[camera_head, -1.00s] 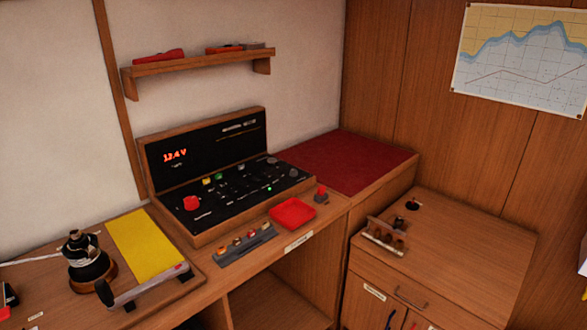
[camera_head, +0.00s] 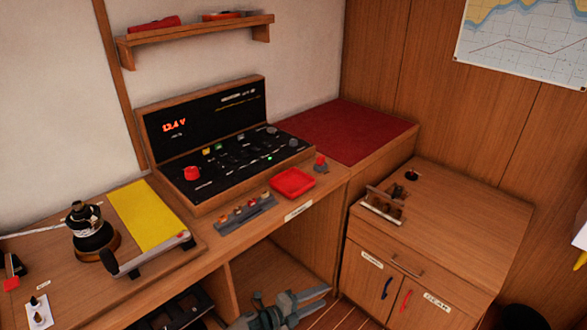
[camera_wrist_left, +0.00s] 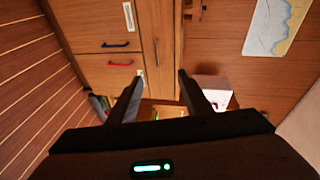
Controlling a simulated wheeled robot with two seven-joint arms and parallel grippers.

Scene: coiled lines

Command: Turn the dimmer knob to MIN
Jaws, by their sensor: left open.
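A black control panel (camera_head: 240,160) in a wooden frame sits on the desk, with a red 12.4 V readout on its raised back. Grey round knobs show at its right side, one near the right edge (camera_head: 293,143) and one further back (camera_head: 272,130). Their labels are too small to read, so I cannot tell which is the dimmer or where it points. My left gripper (camera_head: 322,299) is open and empty, low in front of the desk, well below and apart from the panel. Its spread fingers (camera_wrist_left: 160,80) also show in the left wrist view. My right gripper is not in view.
A red knob (camera_head: 192,173) stands at the panel's left. A grey strip of small knobs (camera_head: 246,214) and a red tray (camera_head: 293,182) lie before the panel. A winch (camera_head: 88,238) stands left; a wooden cabinet (camera_head: 460,225) stands right.

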